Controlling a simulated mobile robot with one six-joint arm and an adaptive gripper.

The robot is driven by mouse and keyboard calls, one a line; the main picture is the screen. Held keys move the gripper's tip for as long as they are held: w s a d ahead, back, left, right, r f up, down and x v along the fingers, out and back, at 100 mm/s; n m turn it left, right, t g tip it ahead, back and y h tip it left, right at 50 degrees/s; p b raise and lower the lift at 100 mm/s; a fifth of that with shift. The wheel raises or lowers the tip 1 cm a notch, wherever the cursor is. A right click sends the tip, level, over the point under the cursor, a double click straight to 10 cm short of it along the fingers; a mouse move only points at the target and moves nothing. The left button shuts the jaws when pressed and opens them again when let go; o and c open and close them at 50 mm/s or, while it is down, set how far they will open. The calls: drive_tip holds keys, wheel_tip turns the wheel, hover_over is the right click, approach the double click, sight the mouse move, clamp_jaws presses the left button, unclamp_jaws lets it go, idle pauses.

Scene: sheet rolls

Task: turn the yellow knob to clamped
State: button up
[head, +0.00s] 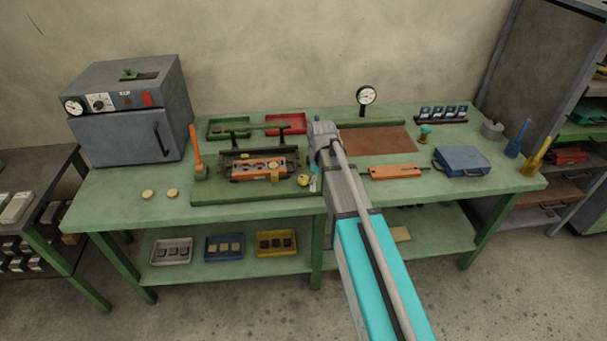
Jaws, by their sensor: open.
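The yellow knob (303,181) is small and round, with a dark mark on it. It sits at the right front of the dark fixture (226,168), which stands on a green base plate (222,196). An orange block (257,169) lies in the fixture. My gripper (314,184) is open, low over the plate just right of the knob. My arm's end partly hides it, and I cannot tell whether it touches the knob. The knob's exact angle is too small to read.
An orange upright lever (197,150) stands at the fixture's left. Green (212,134) and red (300,131) trays lie behind it. An orange bar (394,172), a blue case (462,161) and a dial gauge (366,96) are to the right. The bench's left front is mostly clear.

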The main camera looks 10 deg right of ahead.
sight(304, 178)
drive_tip(key=w+a+r+n+p, duration=0.1)
drive_tip(key=w+n, duration=0.3)
drive_tip(key=w, duration=0.2)
drive_tip(key=w+a+r+n+p, duration=0.1)
drive_tip(key=w+a+r+n, duration=0.1)
drive_tip(key=w+n, duration=0.2)
drive_tip(key=w, duration=0.3)
drive_tip(key=shift+w+a+p, duration=0.25)
drive_tip(key=shift+w+p, duration=0.05)
drive_tip(key=shift+p, duration=0.05)
wheel_tip(304, 178, down, 14)
drive_tip(key=b, duration=1.3)
drive_tip(key=shift+r+b, duration=0.2)
drive_tip(key=shift+b, duration=0.2)
drive_tip(key=c, duration=1.1)
drive_tip(key=shift+c, duration=0.2)
